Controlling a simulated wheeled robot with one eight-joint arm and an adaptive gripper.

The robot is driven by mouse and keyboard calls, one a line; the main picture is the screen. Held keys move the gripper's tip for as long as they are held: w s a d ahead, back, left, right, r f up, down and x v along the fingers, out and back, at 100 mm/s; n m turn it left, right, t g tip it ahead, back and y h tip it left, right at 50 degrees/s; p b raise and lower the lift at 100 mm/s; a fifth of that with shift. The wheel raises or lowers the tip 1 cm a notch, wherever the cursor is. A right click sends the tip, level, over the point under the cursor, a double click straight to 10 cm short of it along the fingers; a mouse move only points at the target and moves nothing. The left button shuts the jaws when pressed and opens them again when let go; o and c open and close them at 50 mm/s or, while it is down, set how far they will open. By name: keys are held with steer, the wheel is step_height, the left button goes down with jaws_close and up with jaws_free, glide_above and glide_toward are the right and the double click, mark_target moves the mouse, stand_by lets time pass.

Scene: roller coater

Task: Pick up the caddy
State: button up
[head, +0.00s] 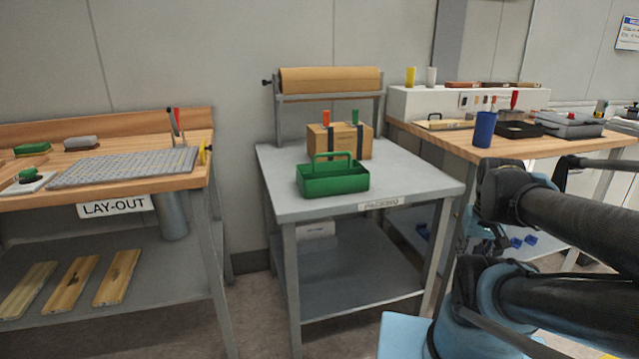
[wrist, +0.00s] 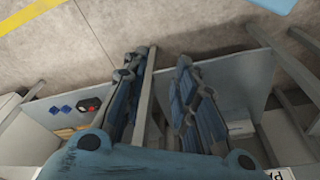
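The green caddy (head: 334,184) stands upright on the grey packing table (head: 400,168) in the head view, near its front edge. Its raised handle (head: 333,155) runs across the top. The caddy does not show in the wrist view. My gripper (wrist: 157,65) shows in the wrist view with its two blue fingers apart and nothing held between them. It points down toward the floor, with a grey table leg visible between the fingers. In the head view my arm is at the right, away from the caddy.
A wooden box (head: 340,140) with red and green-handled tools stands just behind the caddy. A paper roll (head: 330,80) is mounted at the table's back. The lay-out bench (head: 195,178) is at left; another wooden bench (head: 440,145) with a blue cup (head: 484,130) is at right.

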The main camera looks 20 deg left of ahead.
steer(key=shift+a, duration=0.1)
steer(key=w+a+r+n+g+y, duration=0.2)
steer(key=w+a+r+n, duration=1)
steer(key=r, duration=0.5)
step_height(320, 180, up, 8)
steer(key=n+g+y, duration=0.2)
steer(key=n, duration=1)
glide_above(332, 172)
steer(key=w+d, duration=0.4)
steer(key=d, duration=0.2)
steer(key=shift+g, duration=0.3)
steer(key=x, duration=1.7)
steer(key=shift+s+a, duration=0.1)
jaws_close()
